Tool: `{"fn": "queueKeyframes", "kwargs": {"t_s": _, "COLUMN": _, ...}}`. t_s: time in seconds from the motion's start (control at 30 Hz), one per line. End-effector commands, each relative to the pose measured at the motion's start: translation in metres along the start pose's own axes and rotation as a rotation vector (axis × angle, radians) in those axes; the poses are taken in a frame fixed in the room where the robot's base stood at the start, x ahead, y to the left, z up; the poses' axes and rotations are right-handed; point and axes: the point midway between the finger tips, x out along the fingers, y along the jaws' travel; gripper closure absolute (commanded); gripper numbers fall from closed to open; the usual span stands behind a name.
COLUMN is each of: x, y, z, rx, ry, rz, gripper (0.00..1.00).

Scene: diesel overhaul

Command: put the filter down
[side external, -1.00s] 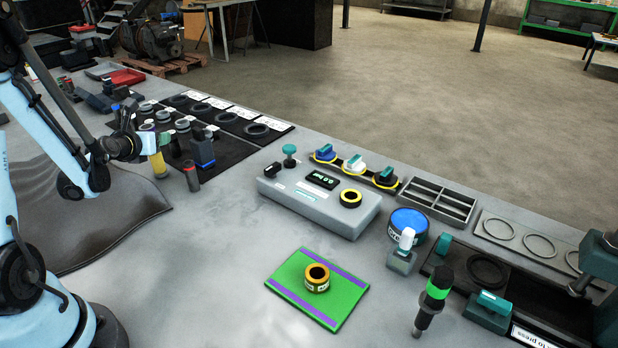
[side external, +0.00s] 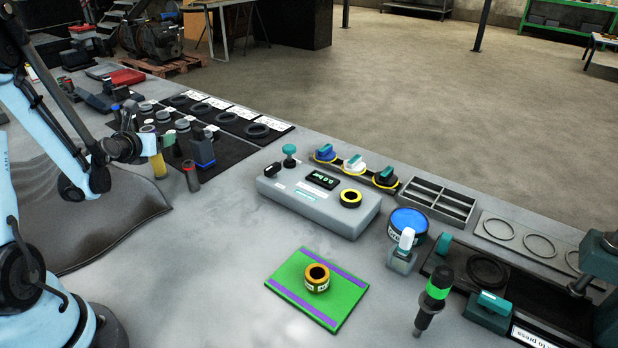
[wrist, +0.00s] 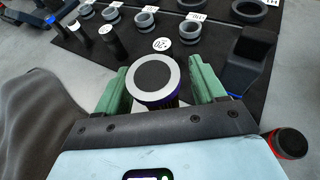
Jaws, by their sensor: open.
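The filter is a yellow cylinder (side external: 158,166) in the side view, standing upright at the left edge of the black mat. In the wrist view its grey ring-shaped top with a dark centre (wrist: 153,78) shows, with a bit of purple-blue body below. My gripper (wrist: 158,84) is open, its two green fingers on either side of the filter. A gap shows at the right finger; the left finger is close to it, and I cannot tell whether it touches. The filter's base is hidden in the wrist view.
Several rings and labels lie on the black mat (side external: 232,150). The grey table in front is clear up to the green mat (side external: 290,285).

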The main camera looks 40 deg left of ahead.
Motion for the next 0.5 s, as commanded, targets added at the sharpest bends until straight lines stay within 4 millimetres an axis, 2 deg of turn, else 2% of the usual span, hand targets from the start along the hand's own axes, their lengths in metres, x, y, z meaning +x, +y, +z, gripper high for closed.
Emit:
{"fn": "queueKeyframes", "kwargs": {"t_s": 0.17, "x": -0.019, "y": 0.000, "z": 0.001, "rx": -0.001, "ry": 0.000, "rz": 0.000, "gripper": 0.31}}
{"fn": "queueKeyframes", "kwargs": {"t_s": 0.5, "x": -0.073, "y": 0.001, "z": 0.001, "rx": 0.000, "ry": 0.000, "rz": 0.002, "gripper": 0.31}}
